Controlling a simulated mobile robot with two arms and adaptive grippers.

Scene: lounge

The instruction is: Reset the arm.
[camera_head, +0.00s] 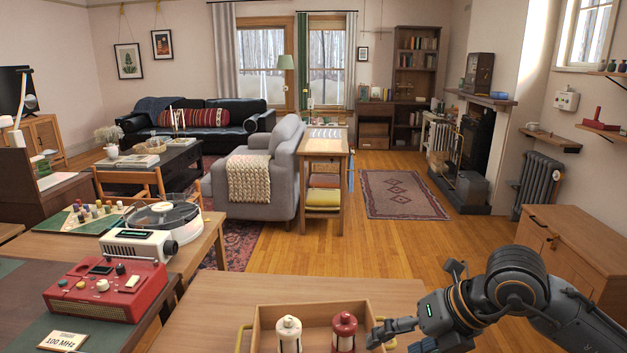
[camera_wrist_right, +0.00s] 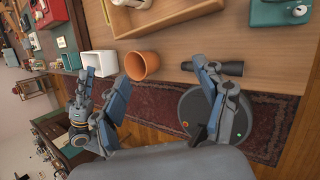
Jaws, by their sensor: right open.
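My right arm (camera_head: 510,290) comes in from the lower right in the head view, bent over the near wooden table. Its gripper (camera_head: 392,335) is beside the right end of a wooden tray, close to a red-topped canister (camera_head: 343,331). In the right wrist view the gripper (camera_wrist_right: 146,72) has its two fingers wide apart, with nothing between them. A grey part with an orange ring (camera_wrist_right: 78,122) behind the left finger looks like my other arm; its fingers cannot be made out. The head view shows no left arm.
The wooden tray (camera_head: 268,316) also holds a white-topped canister (camera_head: 289,335). The wrist view shows a terracotta pot (camera_wrist_right: 142,65), a white square pot (camera_wrist_right: 100,63) and a dark cylinder (camera_wrist_right: 212,68) near the table edge. A red device (camera_head: 108,290) stands left. Open floor (camera_head: 330,245) lies beyond.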

